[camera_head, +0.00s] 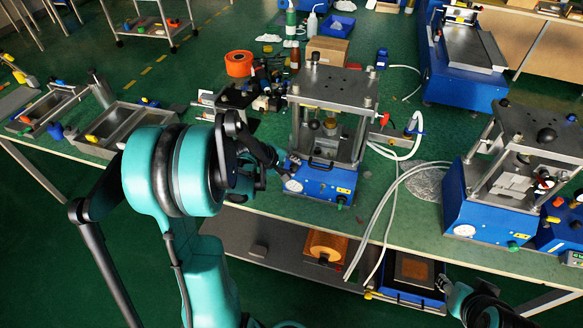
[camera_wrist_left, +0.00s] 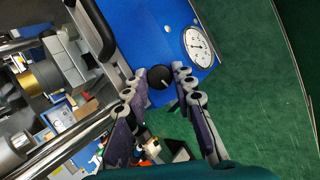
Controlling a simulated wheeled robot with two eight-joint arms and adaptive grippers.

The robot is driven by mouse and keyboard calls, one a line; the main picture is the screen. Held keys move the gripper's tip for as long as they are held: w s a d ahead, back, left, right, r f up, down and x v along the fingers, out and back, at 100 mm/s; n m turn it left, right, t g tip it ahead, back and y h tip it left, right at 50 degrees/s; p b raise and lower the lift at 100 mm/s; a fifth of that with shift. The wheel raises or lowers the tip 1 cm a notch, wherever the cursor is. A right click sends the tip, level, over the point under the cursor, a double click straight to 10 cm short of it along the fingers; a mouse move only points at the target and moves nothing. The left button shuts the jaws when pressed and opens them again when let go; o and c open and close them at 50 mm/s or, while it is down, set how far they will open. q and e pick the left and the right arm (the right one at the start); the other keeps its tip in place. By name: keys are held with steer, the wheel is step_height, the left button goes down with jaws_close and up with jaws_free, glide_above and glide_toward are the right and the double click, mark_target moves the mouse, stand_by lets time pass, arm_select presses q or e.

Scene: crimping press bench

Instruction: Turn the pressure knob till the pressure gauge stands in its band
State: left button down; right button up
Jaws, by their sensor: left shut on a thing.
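The blue crimping press (camera_head: 318,182) stands at the middle of the bench. Its round white pressure gauge (camera_head: 293,186) is on the front face and shows larger in the left wrist view (camera_wrist_left: 199,47). The needle is too small to read against a band. The black pressure knob (camera_wrist_left: 160,78) is beside the gauge, with a pale mark on it. My left gripper (camera_head: 279,167) is at the press front; in the left wrist view its fingertips (camera_wrist_left: 162,76) are shut on the knob from both sides. Part of my right arm shows at the lower right; its jaws are unclear (camera_head: 446,284).
Another blue press (camera_head: 480,214) stands to the right. Pale hoses (camera_head: 395,185) run over the bench edge between the presses. Metal trays (camera_head: 122,122) lie at the left. An orange tape roll (camera_head: 238,63) and a cardboard box (camera_head: 327,50) are behind. A lower shelf holds bins.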

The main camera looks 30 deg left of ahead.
stand_by(0.4)
arm_select(q)
steer(key=c, duration=1.3)
jaws_free()
steer(key=shift+o, duration=0.2)
